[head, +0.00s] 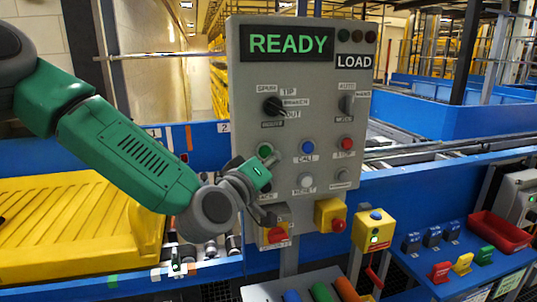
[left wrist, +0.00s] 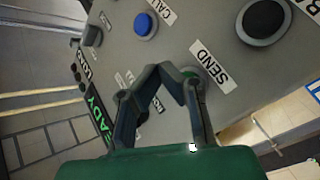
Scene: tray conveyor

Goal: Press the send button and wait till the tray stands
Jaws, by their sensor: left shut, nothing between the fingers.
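The grey control panel (head: 325,95) shows a green READY sign (head: 289,44) and a LOAD sign (head: 354,62). The green send button (head: 265,149) is at the panel's left. In the left wrist view the green button (left wrist: 189,74) sits beside its SEND label (left wrist: 211,64), partly hidden by a finger. My left gripper (head: 270,161) is shut and empty, its tips right by this button; I cannot tell whether they touch it. The fingers also show in the left wrist view (left wrist: 166,72). A yellow tray (head: 60,225) lies at the left. My right gripper is not in view.
A blue call button (head: 307,147), a red stop button (head: 346,143) and a white reset button (head: 305,180) are close by. A red bin (head: 497,232) and coloured blocks stand on the blue table at right.

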